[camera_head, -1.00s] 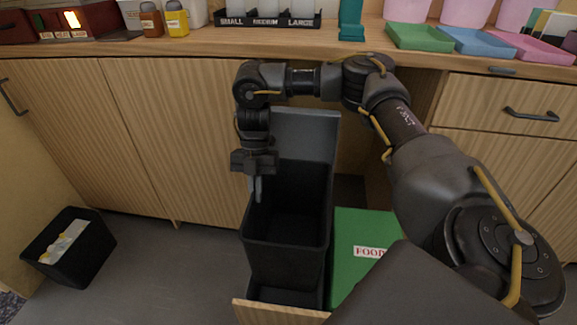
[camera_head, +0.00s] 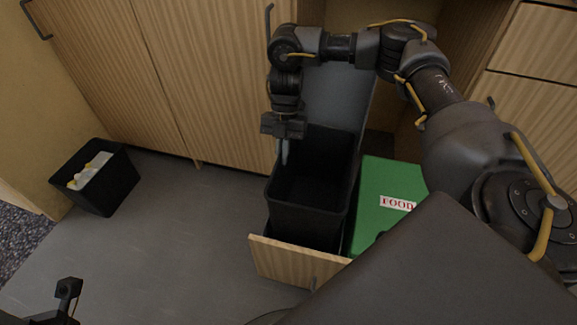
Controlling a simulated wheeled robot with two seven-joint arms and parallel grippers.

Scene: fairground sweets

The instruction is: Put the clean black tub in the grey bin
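An empty black tub (camera_head: 305,222) stands upright in the pulled-out bin drawer, behind its wooden front (camera_head: 290,262). A grey panel (camera_head: 335,95) rises behind the tub; the rest of any grey bin is mostly hidden. My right gripper (camera_head: 284,152) points down at the tub's left rim, fingers close together. I cannot tell whether they pinch the rim or are slightly apart. Another black tub (camera_head: 112,190), holding white and yellow rubbish, stands on the floor at the left. My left gripper (camera_head: 68,290) shows partly at the bottom left, away from both tubs; its fingers are unclear.
A green box (camera_head: 385,190) labelled FOOD stands right of the drawer. Wooden cupboard doors (camera_head: 215,80) line the back. The grey floor (camera_head: 185,235) between the rubbish-filled tub and the drawer is clear. My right arm crosses above the green box.

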